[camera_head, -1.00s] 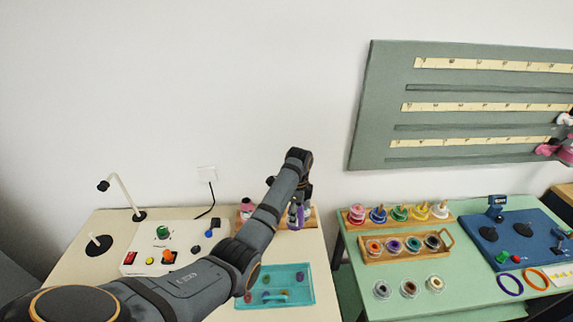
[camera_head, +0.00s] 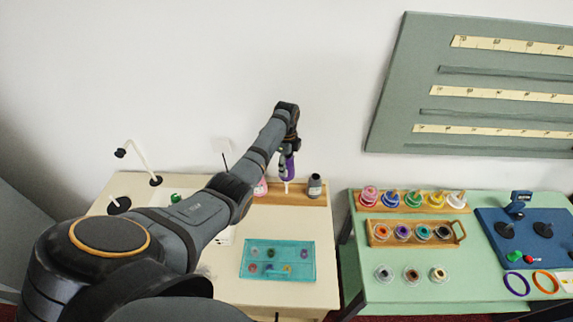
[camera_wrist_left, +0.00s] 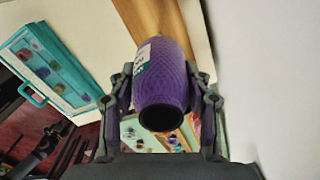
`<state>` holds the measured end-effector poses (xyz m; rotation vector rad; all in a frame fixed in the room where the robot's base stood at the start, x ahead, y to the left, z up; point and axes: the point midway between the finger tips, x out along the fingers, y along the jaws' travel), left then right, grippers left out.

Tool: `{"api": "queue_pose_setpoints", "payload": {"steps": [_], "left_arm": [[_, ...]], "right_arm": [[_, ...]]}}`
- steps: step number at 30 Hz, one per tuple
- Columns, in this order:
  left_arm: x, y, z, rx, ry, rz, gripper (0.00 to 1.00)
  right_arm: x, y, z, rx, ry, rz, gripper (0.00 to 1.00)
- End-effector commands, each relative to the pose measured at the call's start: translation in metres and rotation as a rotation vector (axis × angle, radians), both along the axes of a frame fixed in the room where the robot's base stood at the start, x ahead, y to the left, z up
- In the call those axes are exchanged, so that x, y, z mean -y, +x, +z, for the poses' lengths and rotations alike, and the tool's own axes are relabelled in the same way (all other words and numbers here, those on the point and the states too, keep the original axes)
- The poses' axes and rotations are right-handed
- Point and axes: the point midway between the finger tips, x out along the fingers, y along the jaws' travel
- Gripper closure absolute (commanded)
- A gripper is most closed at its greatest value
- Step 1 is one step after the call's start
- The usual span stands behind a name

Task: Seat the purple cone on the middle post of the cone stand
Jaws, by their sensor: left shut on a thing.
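The purple cone (camera_head: 288,168) is upright in my left gripper (camera_head: 288,150), over the middle of the wooden cone stand (camera_head: 306,200). A pale post (camera_head: 286,188) shows just below the cone; I cannot tell whether they touch. A pink cone (camera_head: 261,188) stands at the stand's left end, partly behind my arm, and a dark grey cone (camera_head: 315,186) at its right end. In the left wrist view my left gripper (camera_wrist_left: 160,100) is shut on the purple cone (camera_wrist_left: 160,82), which has a white label and a dark round end facing the camera. My right gripper is out of view.
A teal lidded box (camera_head: 279,278) with several coloured pieces lies in front of the stand on the cream table. A green table (camera_head: 450,285) with wooden racks of spools stands to the right. The wall is close behind the stand.

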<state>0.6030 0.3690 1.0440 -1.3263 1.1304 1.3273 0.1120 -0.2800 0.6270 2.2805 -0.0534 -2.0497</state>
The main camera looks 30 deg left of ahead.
Motion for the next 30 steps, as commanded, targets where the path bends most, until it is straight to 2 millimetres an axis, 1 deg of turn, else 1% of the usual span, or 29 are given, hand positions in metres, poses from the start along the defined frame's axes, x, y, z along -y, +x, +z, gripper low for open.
{"api": "queue_pose_setpoints", "payload": {"steps": [1,5,13,30], "left_arm": [[0.0,0.0,-0.006,0.0,0.0,0.0,0.85],[0.0,0.0,-0.013,0.001,0.0,0.0,0.85],[0.0,0.0,-0.026,0.001,0.0,0.0,0.85],[0.0,0.0,-0.058,0.0,0.0,0.0,0.85]], "right_arm": [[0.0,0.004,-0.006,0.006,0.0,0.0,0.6],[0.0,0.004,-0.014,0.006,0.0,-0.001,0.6],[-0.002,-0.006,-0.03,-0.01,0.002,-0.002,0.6],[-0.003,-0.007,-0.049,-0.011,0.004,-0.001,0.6]]}}
